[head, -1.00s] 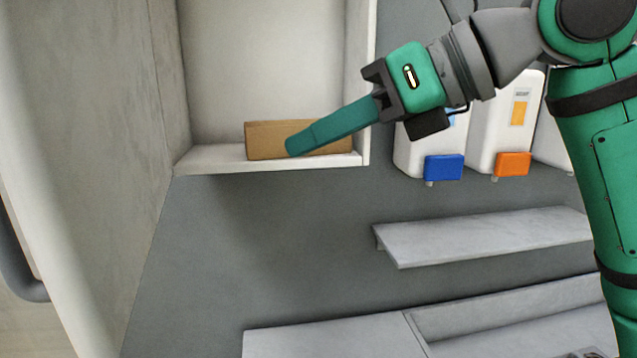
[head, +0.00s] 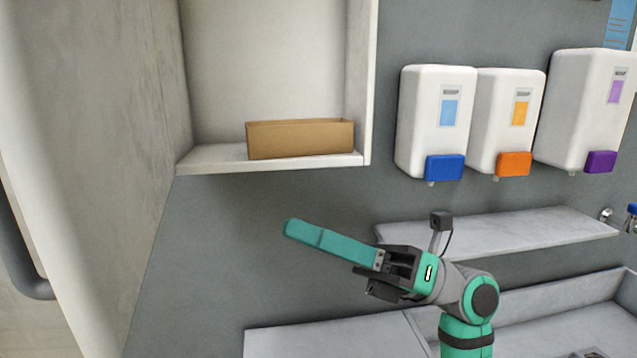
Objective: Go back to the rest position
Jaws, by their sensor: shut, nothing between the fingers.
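My gripper (head: 290,229) is in the head view, below the wall cabinet and left of the wall shelf. Its long teal fingers lie together, shut with nothing between them, and point left and slightly up. My arm rises from the lower right, above the counter. The gripper touches nothing that I can see.
An open white cabinet (head: 270,163) at the upper left holds a brown box (head: 300,139). Soap dispensers with blue (head: 437,122), orange (head: 507,122) and purple (head: 590,112) levers hang on the grey wall. A shelf (head: 510,232) is behind my wrist. A counter (head: 320,338) runs below.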

